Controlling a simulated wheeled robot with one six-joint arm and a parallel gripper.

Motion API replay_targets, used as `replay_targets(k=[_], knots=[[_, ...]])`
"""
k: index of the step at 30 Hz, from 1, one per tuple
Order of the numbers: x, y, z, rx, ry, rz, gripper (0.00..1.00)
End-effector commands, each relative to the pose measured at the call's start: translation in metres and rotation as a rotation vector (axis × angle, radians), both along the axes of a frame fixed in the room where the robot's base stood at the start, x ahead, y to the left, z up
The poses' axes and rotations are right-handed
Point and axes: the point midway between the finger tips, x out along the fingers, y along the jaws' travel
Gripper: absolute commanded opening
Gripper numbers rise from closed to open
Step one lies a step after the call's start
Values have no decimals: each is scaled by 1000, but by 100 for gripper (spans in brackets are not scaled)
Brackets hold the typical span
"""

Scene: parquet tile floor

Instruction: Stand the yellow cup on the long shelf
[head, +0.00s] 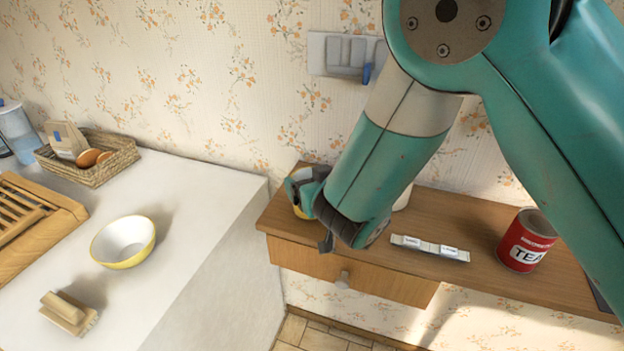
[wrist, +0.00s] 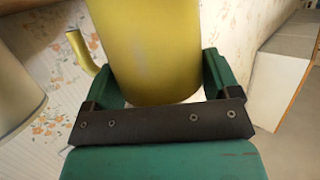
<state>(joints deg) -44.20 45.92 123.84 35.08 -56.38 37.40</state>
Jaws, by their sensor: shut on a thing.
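The yellow cup (wrist: 150,50) fills the middle of the wrist view, with its handle (wrist: 84,52) to the left. My gripper (wrist: 157,78) is shut on the cup's sides. In the head view my gripper (head: 308,192) is at the left end of the long wooden shelf (head: 450,222), and a little of the cup (head: 300,211) shows behind it. My arm and gripper hide most of the cup there. I cannot tell whether its base touches the shelf.
A pale container (head: 403,196) stands partly hidden right of my gripper. A white label strip (head: 430,248) and a red TEA tin (head: 526,240) are further right. A white counter at left holds a yellow-white bowl (head: 123,242), brush (head: 68,313) and basket (head: 90,165).

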Motion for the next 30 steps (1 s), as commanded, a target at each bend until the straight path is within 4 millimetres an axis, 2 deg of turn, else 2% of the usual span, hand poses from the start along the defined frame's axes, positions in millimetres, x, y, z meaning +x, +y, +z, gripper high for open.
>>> replay_targets(k=[21, 22, 23, 24, 30], knots=[[0, 0, -10, 0, -1, 0, 51], [0, 0, -9, 0, -1, 0, 89], [0, 0, -8, 0, -1, 0, 96], [0, 0, -9, 0, -1, 0, 100], [-1, 0, -9, 0, 1, 0, 100]])
